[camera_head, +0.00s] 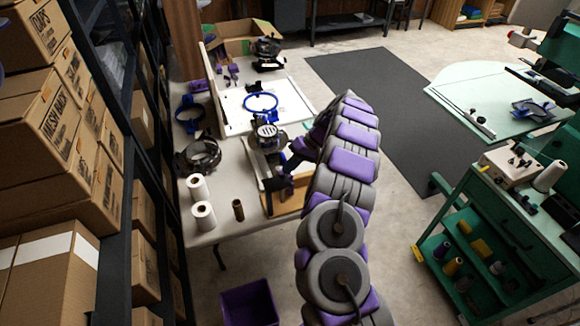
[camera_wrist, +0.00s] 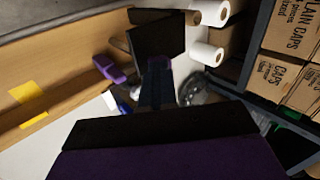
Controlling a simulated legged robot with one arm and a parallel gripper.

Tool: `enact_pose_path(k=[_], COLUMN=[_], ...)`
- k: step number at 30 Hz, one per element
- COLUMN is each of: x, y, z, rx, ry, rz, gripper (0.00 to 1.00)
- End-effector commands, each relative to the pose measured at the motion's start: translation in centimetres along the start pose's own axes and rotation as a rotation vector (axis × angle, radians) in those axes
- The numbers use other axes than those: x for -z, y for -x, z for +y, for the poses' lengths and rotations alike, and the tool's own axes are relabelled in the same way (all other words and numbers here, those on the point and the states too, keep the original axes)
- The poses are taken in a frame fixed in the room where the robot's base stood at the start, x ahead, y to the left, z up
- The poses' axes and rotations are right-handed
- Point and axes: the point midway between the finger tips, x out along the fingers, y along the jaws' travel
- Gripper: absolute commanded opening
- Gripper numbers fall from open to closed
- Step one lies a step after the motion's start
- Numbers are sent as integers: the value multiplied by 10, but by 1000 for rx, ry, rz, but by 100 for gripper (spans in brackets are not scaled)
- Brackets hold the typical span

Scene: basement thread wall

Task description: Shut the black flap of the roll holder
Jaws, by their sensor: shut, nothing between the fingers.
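The roll holder seems to be the wood-coloured unit (camera_head: 288,203) at the table's front edge; its wood side (camera_wrist: 60,65) fills the left of the wrist view. A black panel (camera_wrist: 157,36), which looks like the flap, stands out from it at the top middle of the wrist view. My gripper (camera_wrist: 157,68) is shut and empty. Its dark fingers point at the panel's lower edge; I cannot tell whether they touch. In the head view my gripper (camera_head: 280,178) is beside the holder, and my arm hides part of it. The flap's angle is unclear there.
White rolls (camera_head: 204,215) and a brown spool (camera_head: 238,210) stand on the white table (camera_head: 225,180), left of the holder. A cap machine (camera_head: 268,135) is behind it. Shelves with boxes (camera_head: 75,110) line the left. A purple bin (camera_head: 249,303) is on the floor.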

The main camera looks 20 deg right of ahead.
Motion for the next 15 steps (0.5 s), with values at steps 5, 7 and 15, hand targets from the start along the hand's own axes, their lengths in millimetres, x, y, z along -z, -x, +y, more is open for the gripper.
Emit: enact_pose_path(k=[5, 7, 15], x=[-4, -4, -3], y=[0, 4, 33], z=[0, -6, -28], rx=[-4, -2, -2], ry=[-6, -4, -1], rz=[-12, -10, -2], gripper=[0, 0, 0])
